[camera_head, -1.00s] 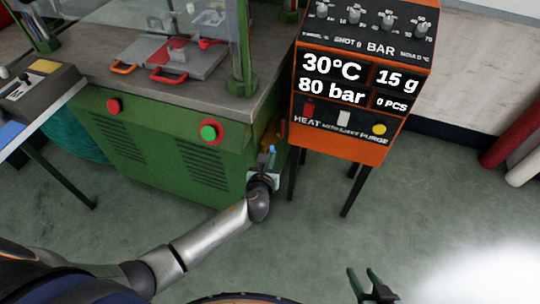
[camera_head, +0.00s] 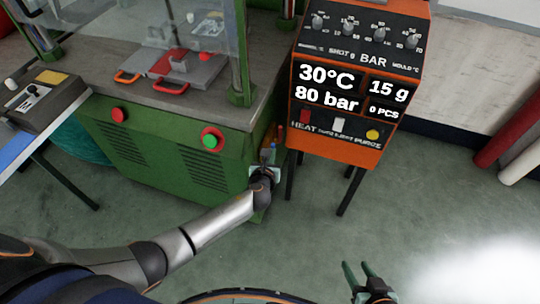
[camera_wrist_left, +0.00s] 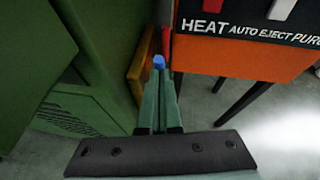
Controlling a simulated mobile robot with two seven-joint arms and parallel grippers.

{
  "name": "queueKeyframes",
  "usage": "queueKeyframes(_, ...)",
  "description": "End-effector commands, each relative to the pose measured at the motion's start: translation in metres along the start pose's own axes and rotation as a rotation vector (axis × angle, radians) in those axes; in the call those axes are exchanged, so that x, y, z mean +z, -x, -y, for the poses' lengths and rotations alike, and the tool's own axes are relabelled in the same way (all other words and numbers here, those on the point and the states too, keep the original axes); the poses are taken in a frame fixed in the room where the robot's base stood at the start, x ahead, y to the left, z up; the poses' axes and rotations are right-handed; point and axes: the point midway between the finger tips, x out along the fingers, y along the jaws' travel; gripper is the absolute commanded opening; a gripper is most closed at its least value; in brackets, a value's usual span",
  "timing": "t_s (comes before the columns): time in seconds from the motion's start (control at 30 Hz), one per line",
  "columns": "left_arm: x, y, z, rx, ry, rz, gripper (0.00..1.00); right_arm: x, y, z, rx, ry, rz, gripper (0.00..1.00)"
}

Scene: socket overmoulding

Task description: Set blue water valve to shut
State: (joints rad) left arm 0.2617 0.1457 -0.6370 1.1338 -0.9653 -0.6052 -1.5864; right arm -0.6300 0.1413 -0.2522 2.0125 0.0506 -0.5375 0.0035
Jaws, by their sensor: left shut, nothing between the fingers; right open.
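The blue water valve shows as a small blue piece (camera_head: 273,150) at the right corner of the green machine. In the left wrist view the blue piece (camera_wrist_left: 158,62) is right at the tips of my closed left fingers. I cannot tell whether they touch it, and the valve's body and angle are mostly hidden. My left gripper (camera_head: 268,160) is shut with nothing between its fingers, reaching to that corner; its green fingers (camera_wrist_left: 157,85) point at the blue piece. My right gripper (camera_head: 357,270) is open and empty, low in the head view, over the floor.
The green machine (camera_head: 160,150) stands left of the valve, with a red button and a green button on its front. An orange control cabinet (camera_head: 345,150) on dark legs stands close on the right. A red upright part (camera_wrist_left: 166,42) and a yellow-orange part (camera_wrist_left: 139,68) are beside the valve.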

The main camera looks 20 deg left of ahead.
Motion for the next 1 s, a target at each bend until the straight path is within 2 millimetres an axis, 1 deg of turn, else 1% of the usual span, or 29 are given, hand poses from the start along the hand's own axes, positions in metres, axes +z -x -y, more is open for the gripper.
queueKeyframes(0.23, 0.0041, -0.0030, 0.0012, 0.000, -0.001, 0.000, 0.00, -0.0059, 0.0005, 0.0008, -0.001, 0.000, -0.008, 0.48)
queueKeyframes(0.8, 0.0078, -0.0047, 0.0009, -0.001, 0.002, 0.006, 0.00, -0.0050, 0.0014, 0.0019, -0.003, 0.000, -0.006, 0.48)
queueKeyframes(1.0, 0.0090, -0.0047, -0.0034, 0.000, 0.001, 0.006, 0.00, -0.0060, 0.0032, 0.0023, -0.004, 0.000, -0.005, 0.48)
